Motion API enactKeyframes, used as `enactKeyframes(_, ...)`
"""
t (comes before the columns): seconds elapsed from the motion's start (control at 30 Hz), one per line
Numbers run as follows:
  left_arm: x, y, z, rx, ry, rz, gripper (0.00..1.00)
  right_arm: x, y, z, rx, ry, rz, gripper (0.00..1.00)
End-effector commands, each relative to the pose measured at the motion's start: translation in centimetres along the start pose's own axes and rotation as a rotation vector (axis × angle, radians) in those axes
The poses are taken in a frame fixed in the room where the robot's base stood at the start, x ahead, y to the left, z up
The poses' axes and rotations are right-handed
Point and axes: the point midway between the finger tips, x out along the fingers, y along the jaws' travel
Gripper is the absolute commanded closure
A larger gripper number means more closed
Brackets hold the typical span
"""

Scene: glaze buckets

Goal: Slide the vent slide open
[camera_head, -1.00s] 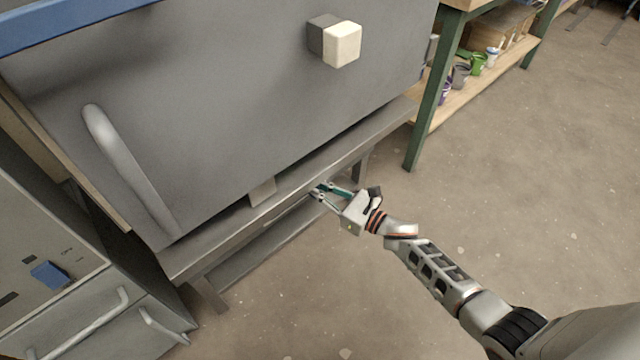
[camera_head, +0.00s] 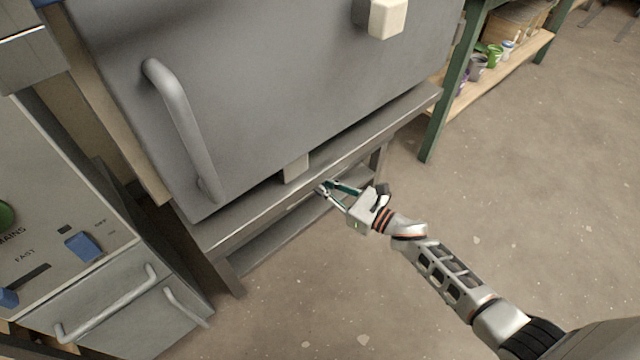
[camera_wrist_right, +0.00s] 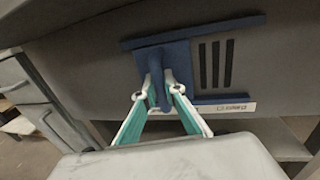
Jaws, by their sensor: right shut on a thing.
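The vent slide (camera_wrist_right: 149,59) is a dark blue plate with an upright grip tab, set between two blue rails in a grey panel in the right wrist view. Several dark vertical slots (camera_wrist_right: 215,64) show uncovered to the right of the tab. My right gripper (camera_wrist_right: 159,92) has its white-tipped teal fingers shut on the tab. In the head view my right gripper (camera_head: 322,188) reaches in at the kiln's lower front edge, where the slide itself is hidden. My left gripper is in neither view.
The grey kiln (camera_head: 270,90) has a long door handle (camera_head: 182,125). A control cabinet (camera_head: 60,230) with blue switches stands at left. A green-legged shelf (camera_head: 437,125) with paint pots stands at right. The floor (camera_head: 520,200) at right is clear.

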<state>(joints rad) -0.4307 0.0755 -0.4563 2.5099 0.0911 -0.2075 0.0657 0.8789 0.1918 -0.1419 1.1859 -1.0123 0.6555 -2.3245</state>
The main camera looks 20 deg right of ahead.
Motion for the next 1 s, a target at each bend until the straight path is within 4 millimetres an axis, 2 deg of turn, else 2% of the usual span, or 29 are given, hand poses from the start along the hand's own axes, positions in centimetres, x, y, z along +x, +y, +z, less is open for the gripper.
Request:
enactKeyframes(0.17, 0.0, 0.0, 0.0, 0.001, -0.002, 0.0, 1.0, -0.1, 0.0, -0.1, 0.0, 0.002, 0.0, 1.0)
enactKeyframes(0.2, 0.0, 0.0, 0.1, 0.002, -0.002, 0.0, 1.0, -0.1, 0.0, -0.1, 0.0, 0.002, 0.0, 0.88)
enactKeyframes(0.27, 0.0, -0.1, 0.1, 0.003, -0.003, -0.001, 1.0, -0.1, 0.0, -0.1, 0.001, 0.002, 0.0, 0.73)
enactKeyframes(0.67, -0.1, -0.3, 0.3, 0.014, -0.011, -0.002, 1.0, -0.4, 0.0, -0.1, 0.001, 0.001, -0.001, 0.73)
enactKeyframes(0.77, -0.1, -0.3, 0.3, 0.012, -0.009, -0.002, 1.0, -1.4, 0.0, -0.1, 0.0, 0.002, -0.001, 0.73)
enactKeyframes(1.0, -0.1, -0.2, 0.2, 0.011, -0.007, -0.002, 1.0, -6.1, 0.0, -0.2, 0.0, 0.004, 0.0, 0.73)
